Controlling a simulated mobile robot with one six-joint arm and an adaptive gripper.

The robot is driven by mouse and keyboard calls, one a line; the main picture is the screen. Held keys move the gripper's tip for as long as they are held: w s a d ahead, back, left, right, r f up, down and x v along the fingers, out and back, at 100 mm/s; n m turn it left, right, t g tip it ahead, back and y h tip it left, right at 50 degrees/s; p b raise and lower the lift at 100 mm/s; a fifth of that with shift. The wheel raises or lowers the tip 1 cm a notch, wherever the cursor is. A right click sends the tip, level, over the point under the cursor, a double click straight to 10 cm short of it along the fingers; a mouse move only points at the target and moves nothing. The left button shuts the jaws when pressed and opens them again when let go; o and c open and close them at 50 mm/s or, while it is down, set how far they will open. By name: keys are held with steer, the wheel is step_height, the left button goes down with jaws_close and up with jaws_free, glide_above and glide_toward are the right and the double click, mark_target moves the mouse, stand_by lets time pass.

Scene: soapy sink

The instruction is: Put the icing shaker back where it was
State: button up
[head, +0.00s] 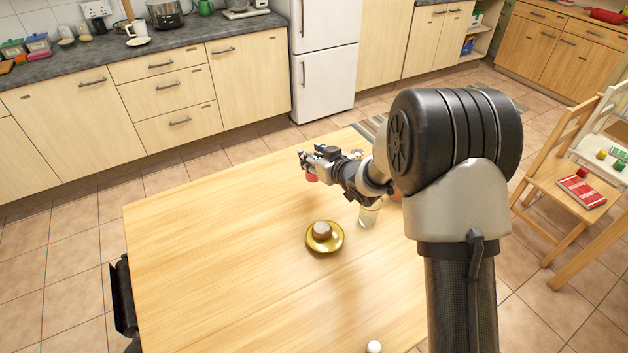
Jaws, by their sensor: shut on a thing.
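My gripper (308,163) is over the far part of the wooden table, pointing left. It is shut on a small red thing, most likely the icing shaker (311,178); only a little of it shows below the jaws. I cannot tell whether it touches the table. A yellow-green plate (311,245) with a round brown cake (322,231) on it stands nearer, below the gripper in the picture.
A clear glass (369,216) stands right of the plate, close to my arm. A small white round thing (374,346) is at the near edge. The left of the table (200,260) is bare. A chair (575,185) stands at the right. My arm hides the table's right part.

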steer(key=shift+f+b, duration=0.9)
steer(key=shift+f, duration=2.15)
steer(key=shift+f, duration=0.25)
steer(key=o, duration=1.1)
steer(key=shift+o, duration=0.2)
steer(key=shift+r, duration=0.1)
